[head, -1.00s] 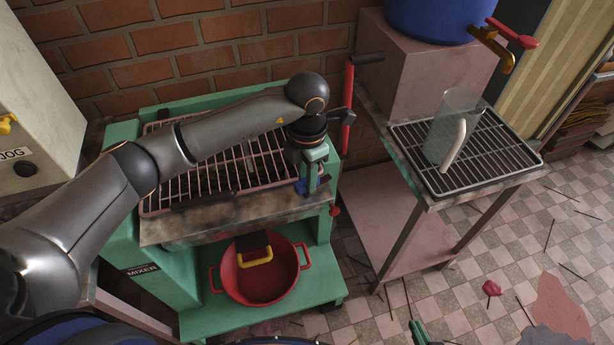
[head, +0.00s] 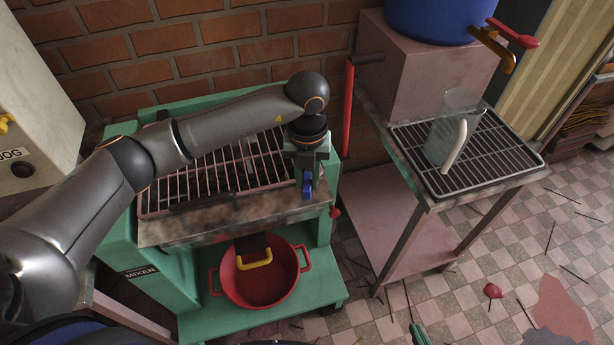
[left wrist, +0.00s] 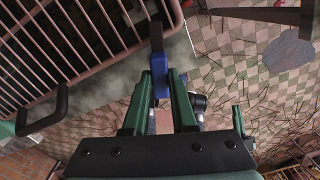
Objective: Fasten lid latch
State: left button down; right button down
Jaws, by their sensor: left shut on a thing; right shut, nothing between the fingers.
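The mixer (head: 140,270) is a green machine with a pink wire-grate lid (head: 232,172) lying over its top. The blue latch piece (head: 307,184) is at the front right corner of the lid. My left gripper (head: 307,172) points down there and is shut on it. In the left wrist view the blue piece (left wrist: 159,72) sits between the green fingertips, with a dark bar beyond it. Whether the latch is engaged cannot be told. My right gripper (head: 418,334) shows only as green tips at the bottom edge, shut and empty, away from the mixer.
A black lid handle (left wrist: 45,112) lies left of the left gripper. A red pot (head: 262,283) stands on the mixer's lower shelf. A red lever (head: 348,108) stands behind right. A pink stand (head: 430,205) with a rack and clear jug (head: 452,128) is on the right.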

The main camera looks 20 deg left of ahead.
aim_at(307, 182)
pick_arm(q)
jog(key=shift+n, duration=2)
jog(key=shift+w, duration=0.1)
jog(key=c, duration=0.7)
grip_release()
notch_tip(307, 182, up, 13)
jog(key=shift+f+b, duration=0.2)
jog(key=shift+b, duration=0.15)
